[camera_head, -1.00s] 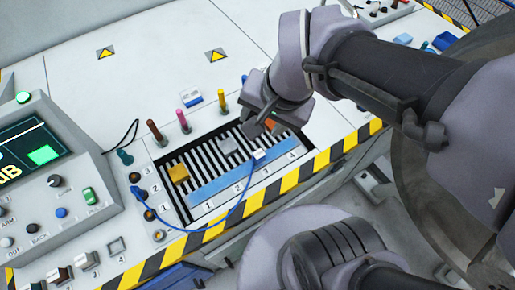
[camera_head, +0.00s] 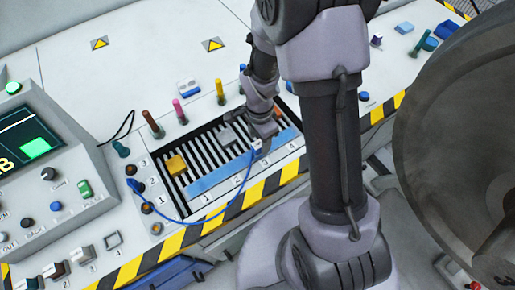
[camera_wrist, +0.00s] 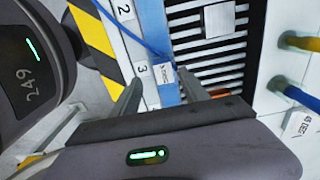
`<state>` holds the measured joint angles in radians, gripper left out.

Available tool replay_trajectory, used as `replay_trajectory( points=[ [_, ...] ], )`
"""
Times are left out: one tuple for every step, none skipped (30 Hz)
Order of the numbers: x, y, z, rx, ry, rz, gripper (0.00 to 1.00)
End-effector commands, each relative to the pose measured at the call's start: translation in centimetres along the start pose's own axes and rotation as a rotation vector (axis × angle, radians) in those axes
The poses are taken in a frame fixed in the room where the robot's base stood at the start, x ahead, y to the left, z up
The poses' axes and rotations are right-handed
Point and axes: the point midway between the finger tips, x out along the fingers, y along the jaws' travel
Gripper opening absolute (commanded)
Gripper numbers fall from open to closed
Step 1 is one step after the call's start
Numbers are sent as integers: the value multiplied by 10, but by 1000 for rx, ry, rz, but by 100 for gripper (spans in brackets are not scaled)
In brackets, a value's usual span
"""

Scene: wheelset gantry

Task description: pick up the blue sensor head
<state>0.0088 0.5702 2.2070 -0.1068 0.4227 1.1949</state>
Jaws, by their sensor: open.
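The likely sensor head is a small pale head (camera_head: 257,147) with a printed label, on the end of a blue cable (camera_head: 180,219). It lies on the blue strip (camera_head: 208,182) at the front of the slotted tray. In the wrist view the head (camera_wrist: 163,73) sits just beyond and between my fingertips, on the strip. My gripper (camera_head: 262,136) is over the tray's right part. In the wrist view my gripper (camera_wrist: 160,90) is open, one finger on each side of the head's line, with nothing held. Contact with the head cannot be told.
A yellow block (camera_head: 176,165) and a grey block (camera_head: 228,137) sit on the slotted tray. Brown, pink and yellow upright handles (camera_head: 219,92) stand behind it. A control console (camera_head: 60,190) is at left. A striped edge (camera_head: 225,213) runs along the front.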

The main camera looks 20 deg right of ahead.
Motion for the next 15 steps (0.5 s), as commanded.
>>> replay_trajectory(
  points=[
    [4, 0, 0, 0, 0, 0, 53],
    [6, -1, 0, 0, 0, 0, 53],
    [11, -2, 0, -1, 0, -1, 53],
    [16, -3, 0, -1, 0, 0, 53],
    [22, -4, 0, -1, 0, 0, 53],
    [31, -5, 1, -2, 0, 1, 53],
    [38, -7, 1, -2, 0, 1, 53],
    [44, -6, 1, -2, 0, 2, 53],
    [51, -7, 1, -2, 0, 1, 53],
    [54, -7, 1, -2, 0, 1, 53],
    [56, -7, 1, -2, 0, 1, 53],
    [55, -7, 1, -1, 0, 0, 53],
    [54, -7, 1, -1, 0, -1, 53],
    [54, -7, 1, -1, 0, -1, 53],
    [53, -7, 1, -1, 0, -1, 53]
  ],
)
